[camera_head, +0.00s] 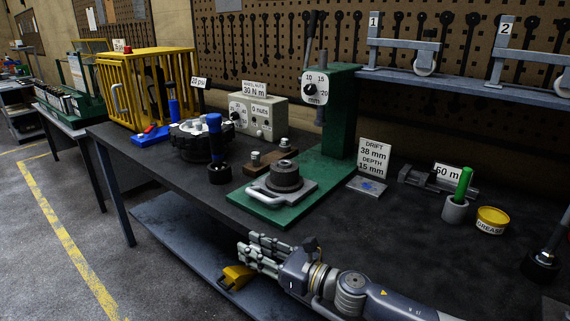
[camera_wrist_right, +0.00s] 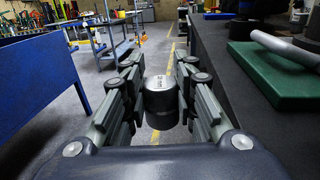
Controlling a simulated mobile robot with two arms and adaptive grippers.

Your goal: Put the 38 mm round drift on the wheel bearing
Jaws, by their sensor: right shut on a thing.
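My right gripper (camera_head: 262,246) is in front of the bench's front edge, toward the viewer from the green press (camera_head: 343,125). In the right wrist view my right gripper (camera_wrist_right: 160,98) is shut on a short dark round drift (camera_wrist_right: 160,108) with a lighter top. The marking on its top is too small to read. The wheel bearing (camera_head: 285,178) is a dark ring-shaped part on the grey handled plate (camera_head: 300,196) on the press base. The drift is apart from the bearing. My left gripper is not in view.
A brown block with metal pieces (camera_head: 263,162) stands behind the bearing. A sign (camera_head: 374,158) reads "DRIFT 38 mm DEPTH 15 mm". The press dial (camera_head: 315,88) is on its column. A grey cup with a green-handled tool (camera_head: 455,208) and a grease tin (camera_head: 491,220) stand at right.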

